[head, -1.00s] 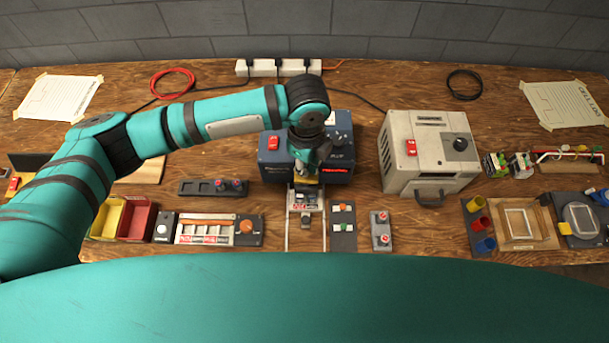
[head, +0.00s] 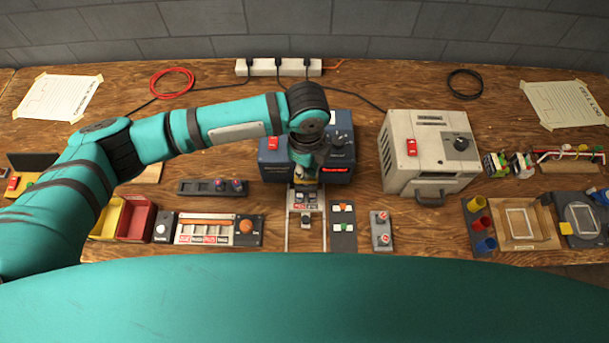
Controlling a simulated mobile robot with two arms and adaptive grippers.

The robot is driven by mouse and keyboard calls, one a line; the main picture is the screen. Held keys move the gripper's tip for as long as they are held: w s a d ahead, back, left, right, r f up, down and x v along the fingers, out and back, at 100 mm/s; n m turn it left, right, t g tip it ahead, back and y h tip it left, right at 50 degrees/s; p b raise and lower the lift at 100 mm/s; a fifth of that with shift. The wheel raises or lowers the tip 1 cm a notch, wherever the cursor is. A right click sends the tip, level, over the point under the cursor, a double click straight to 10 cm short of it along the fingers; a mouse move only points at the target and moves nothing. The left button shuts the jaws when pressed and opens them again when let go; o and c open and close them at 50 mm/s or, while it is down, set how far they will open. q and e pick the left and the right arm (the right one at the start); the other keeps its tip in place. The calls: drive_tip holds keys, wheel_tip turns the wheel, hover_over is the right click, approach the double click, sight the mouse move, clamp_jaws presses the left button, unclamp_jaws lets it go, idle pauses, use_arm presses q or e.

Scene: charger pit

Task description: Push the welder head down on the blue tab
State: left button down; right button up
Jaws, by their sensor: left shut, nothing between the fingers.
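The welder is a dark blue box (head: 270,168) with a red switch, at the back middle of the bench. My left gripper (head: 305,174) is shut and empty, pointing down at the front of the welder. A small yellowish part (head: 306,182) shows just under the gripper and may belong to the welder head. I cannot tell whether the fingers touch it. Below it is a holder on light rails (head: 306,206). The gripper and wrist hide most of the welder head, and I cannot make out the blue tab. My right gripper is not in view.
A grey-beige machine (head: 428,155) stands right of the welder. A yellow and red bin pair (head: 135,217), a labelled panel (head: 205,229) and small button panels (head: 343,226) line the front. A white power strip (head: 278,67) lies behind. Bare wood shows behind the welder.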

use_arm(q)
drive_tip(key=shift+f, duration=1)
drive_tip(key=shift+s+r, duration=0.1)
idle(0.3)
wheel_tip(320, 180, up, 7)
drive_tip(key=p, duration=0.7)
drive_tip(key=shift+f, duration=0.2)
idle(0.5)
